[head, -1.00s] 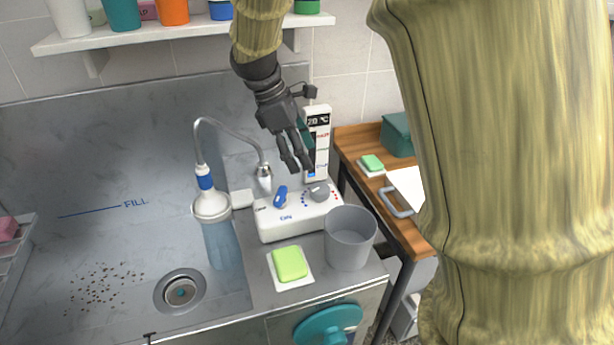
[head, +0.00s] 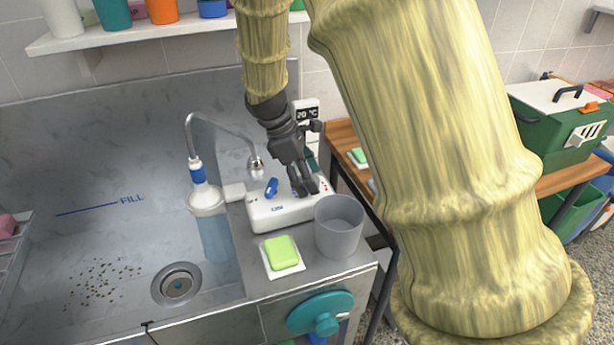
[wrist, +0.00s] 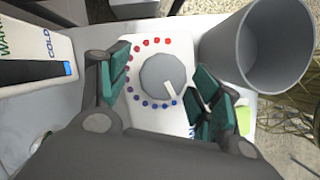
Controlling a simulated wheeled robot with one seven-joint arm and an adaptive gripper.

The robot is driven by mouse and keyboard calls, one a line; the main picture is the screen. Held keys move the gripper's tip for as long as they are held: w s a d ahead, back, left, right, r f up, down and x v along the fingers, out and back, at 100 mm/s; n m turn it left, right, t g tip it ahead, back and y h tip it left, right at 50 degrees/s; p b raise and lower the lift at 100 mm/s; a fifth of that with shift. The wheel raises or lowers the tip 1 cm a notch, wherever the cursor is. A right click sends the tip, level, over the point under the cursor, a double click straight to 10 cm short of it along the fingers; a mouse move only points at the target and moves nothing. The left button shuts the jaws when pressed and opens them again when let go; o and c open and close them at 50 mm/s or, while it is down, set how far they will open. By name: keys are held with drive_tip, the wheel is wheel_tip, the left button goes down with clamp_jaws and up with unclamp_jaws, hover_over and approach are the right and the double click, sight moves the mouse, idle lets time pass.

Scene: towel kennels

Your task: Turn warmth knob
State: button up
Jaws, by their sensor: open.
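The warmth knob (wrist: 163,80) is a round grey dial with a pale pointer, ringed by red and blue dots on a white control box (head: 284,211). In the wrist view its pointer aims to the lower right, toward the blue dots. My gripper (head: 305,191) is over the right part of the box. In the head view my fingers hide the knob. A blue lever (head: 272,188) sits on the left of the box.
A grey cup (head: 339,226) stands close at the box's front right. A green sponge (head: 281,252) lies in front. The sink (head: 100,240) is at left.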

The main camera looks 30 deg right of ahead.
drive_tip(key=shift+s+r, duration=0.15)
drive_tip(key=shift+s, duration=0.1)
drive_tip(key=shift+c, duration=1.3)
drive_tip(key=c, duration=0.7)
